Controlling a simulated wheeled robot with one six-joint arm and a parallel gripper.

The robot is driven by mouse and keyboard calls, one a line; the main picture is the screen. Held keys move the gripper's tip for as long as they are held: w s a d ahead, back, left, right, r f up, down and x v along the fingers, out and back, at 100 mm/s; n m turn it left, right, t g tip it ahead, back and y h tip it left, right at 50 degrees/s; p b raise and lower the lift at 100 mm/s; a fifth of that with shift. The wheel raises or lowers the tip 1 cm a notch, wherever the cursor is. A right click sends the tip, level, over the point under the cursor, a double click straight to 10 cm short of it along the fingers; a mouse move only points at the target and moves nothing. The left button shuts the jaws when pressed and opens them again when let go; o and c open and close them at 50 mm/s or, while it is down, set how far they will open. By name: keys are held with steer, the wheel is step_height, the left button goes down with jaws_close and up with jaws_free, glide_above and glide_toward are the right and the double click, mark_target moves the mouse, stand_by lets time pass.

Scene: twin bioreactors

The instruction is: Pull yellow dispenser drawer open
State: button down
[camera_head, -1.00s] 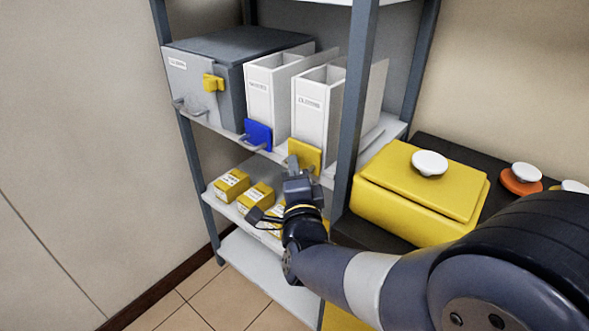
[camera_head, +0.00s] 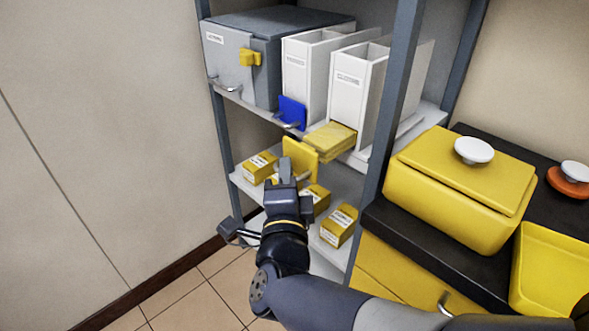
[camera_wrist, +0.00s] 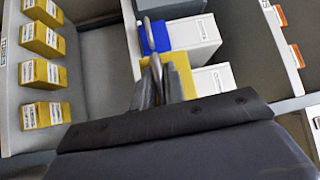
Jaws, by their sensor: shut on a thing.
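The yellow drawer's front plate (camera_head: 299,159) stands out in front of the right white dispenser (camera_head: 357,95). Its yellow body (camera_head: 331,138) reaches back into the base of that dispenser, so the drawer is drawn out over the shelf edge. My gripper (camera_head: 286,172) is shut on the drawer's handle, which is mostly hidden by the fingers in the head view. In the wrist view the fingers (camera_wrist: 153,85) close around the metal handle, with the yellow drawer (camera_wrist: 183,74) just beyond. The blue drawer (camera_head: 291,112) of the left white dispenser (camera_head: 305,75) sits flush with its dispenser.
Yellow labelled boxes (camera_head: 339,226) stand on the shelf below, close under my gripper. A shelf post (camera_head: 397,90) rises to the right. A grey box (camera_head: 270,50) stands left on the upper shelf. A yellow lidded container (camera_head: 455,190) sits on the dark counter.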

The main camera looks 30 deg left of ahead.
steer(key=c, duration=1.8)
jaws_free()
steer(key=shift+r, duration=0.1)
steer(key=shift+o, duration=0.2)
steer(key=v, duration=1)
steer(key=shift+s+d, duration=0.2)
steer(key=shift+s, duration=0.15)
steer(key=shift+w, duration=0.1)
steer(key=x, duration=1)
steer(key=shift+w+a, duration=0.25)
steer(key=shift+w, duration=0.1)
steer(key=shift+w+d, duration=0.1)
steer(key=shift+w, duration=0.05)
